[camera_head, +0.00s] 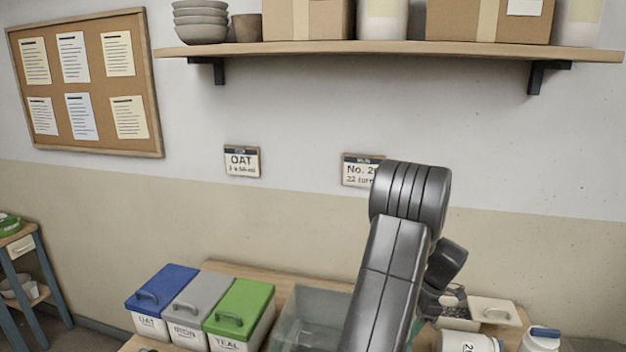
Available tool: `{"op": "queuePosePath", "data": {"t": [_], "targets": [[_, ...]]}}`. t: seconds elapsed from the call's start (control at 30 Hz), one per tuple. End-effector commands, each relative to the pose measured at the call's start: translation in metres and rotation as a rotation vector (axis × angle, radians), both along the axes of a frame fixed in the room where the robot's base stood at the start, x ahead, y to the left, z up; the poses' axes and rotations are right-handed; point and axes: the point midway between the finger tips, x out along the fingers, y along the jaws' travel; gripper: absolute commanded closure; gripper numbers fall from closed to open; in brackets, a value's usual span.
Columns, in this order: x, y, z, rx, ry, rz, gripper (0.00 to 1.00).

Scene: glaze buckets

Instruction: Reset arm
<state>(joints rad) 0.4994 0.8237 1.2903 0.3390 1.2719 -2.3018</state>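My arm rises from the bottom edge right of the middle, bends at a dark elbow high against the wall, and comes down behind itself. My gripper (430,302) is mostly hidden behind my own arm, low over the right part of the bench. Its fingers cannot be made out, so I cannot tell whether it is open or holds anything. Three lidded buckets stand in a row at the left of the bench: a blue-lidded one (151,325), a grey-lidded one marked IRON (187,336) and a green-lidded one marked TEAL (228,343).
A clear bin (312,322) stands on the wooden bench (232,266) right of the buckets. White containers (466,342) and a pale-lidded box (494,311) stand at the right. A loaded shelf (390,49) crosses the wall above. The wall between is free except for small signs (242,162).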

Motion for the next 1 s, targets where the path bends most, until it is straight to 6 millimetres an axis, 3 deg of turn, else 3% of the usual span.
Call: {"op": "queuePosePath", "data": {"t": [0.5, 1.0], "targets": [[-0.0020, -0.0008, -0.0017, -0.002, -0.001, -0.345, 0.47], [-0.0017, -0.0003, 0.0014, -0.003, -0.002, -0.373, 0.47]]}}
